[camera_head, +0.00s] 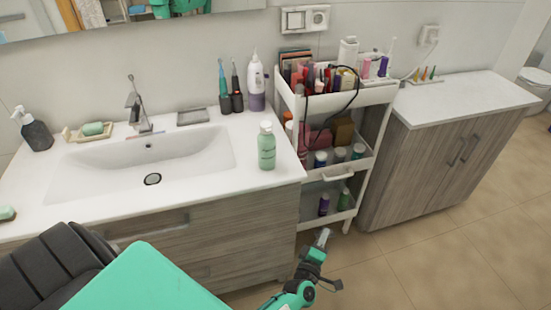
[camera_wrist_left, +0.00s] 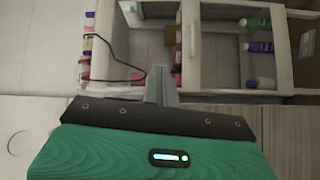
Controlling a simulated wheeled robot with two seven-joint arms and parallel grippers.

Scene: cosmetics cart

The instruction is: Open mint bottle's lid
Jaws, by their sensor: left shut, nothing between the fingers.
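The mint bottle (camera_head: 267,150) stands upright on the right end of the sink counter in the head view. Its pale lid (camera_head: 266,127) is on top. My left gripper (camera_head: 322,236) is below and to the right of the bottle in the picture, in front of the cart, apart from both. It is shut and empty. In the left wrist view the closed fingers (camera_wrist_left: 160,84) point toward the cart, and I cannot make out the mint bottle there. My right gripper is not in view.
A white cart (camera_head: 377,95) loaded with cosmetics stands right of the counter, with a black cable hanging over it. A soap dispenser (camera_head: 256,84) and two toothbrushes stand behind the bottle. The sink (camera_head: 150,165) lies to its left. A low cabinet (camera_head: 455,100) is farther right.

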